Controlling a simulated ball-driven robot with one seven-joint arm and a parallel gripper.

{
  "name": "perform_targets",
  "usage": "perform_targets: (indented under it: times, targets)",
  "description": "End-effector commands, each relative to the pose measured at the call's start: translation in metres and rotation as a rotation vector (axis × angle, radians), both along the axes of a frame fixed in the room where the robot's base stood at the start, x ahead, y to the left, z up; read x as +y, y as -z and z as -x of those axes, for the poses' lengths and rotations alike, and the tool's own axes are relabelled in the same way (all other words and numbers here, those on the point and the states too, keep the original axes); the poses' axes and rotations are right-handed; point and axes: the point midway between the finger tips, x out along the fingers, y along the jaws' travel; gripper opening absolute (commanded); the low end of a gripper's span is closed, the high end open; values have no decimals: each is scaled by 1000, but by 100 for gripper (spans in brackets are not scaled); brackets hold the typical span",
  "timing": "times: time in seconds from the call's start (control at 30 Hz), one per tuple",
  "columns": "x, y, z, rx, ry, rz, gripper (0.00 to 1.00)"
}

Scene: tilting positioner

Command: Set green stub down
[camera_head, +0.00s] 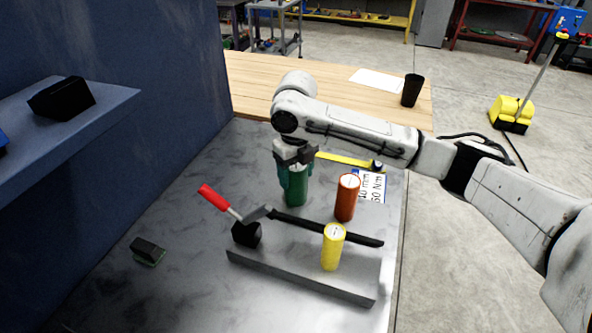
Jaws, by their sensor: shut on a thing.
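The green stub (297,190) is an upright cylinder near the middle of the grey plate (200,265). My gripper (293,170) is above it and shut on its upper part, with a finger along its left side. I cannot tell whether the stub's base touches the surface. A red stub (346,199) stands upright to its right. A yellow stub (332,247) stands upright nearer, by a long grey bar (300,279).
A black bar (325,228) and a red-handled tool (224,200) by a black block (246,234) lie in front of the green stub. A blue wall stands left. The plate's left front is mostly clear.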

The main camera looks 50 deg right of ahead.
Motion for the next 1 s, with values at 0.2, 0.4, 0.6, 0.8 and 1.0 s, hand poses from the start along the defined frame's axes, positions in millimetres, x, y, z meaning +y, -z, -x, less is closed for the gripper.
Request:
perform_targets:
  times: [0.2, 0.4, 0.6, 0.8, 1.0]
  targets:
    - [-1, -1, -1, -4, 1, 2, 0]
    - [0, 2, 0, -1, 1, 1, 71]
    - [0, 2, 0, -1, 1, 1, 89]
    - [0, 1, 0, -1, 1, 1, 89]
    - [-1, -11, -1, -4, 0, 2, 89]
